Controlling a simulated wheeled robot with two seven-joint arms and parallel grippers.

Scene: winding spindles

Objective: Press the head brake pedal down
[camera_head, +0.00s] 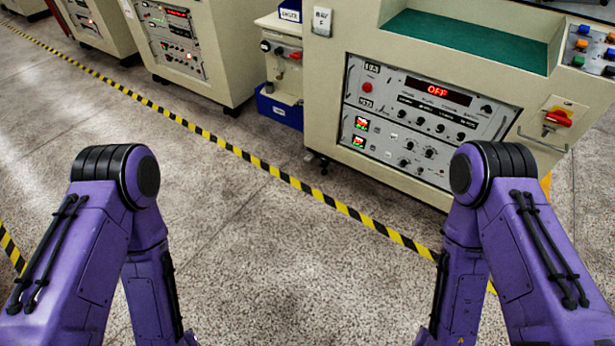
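No head brake pedal can be made out in this view. A cream winding machine (330,100) stands at the upper right, with a control panel (430,115) whose red display reads OFF. My two purple arms come in from the lower left and lower right, bent downward at the elbows. Both forearms run out of the bottom of the picture, so neither gripper shows.
Yellow-black floor tape (265,167) runs diagonally between me and the machines. A small cabinet with a blue bin (279,108) stands left of the machine. More cream machines (190,45) line the upper left. The speckled floor (290,260) between my arms is clear.

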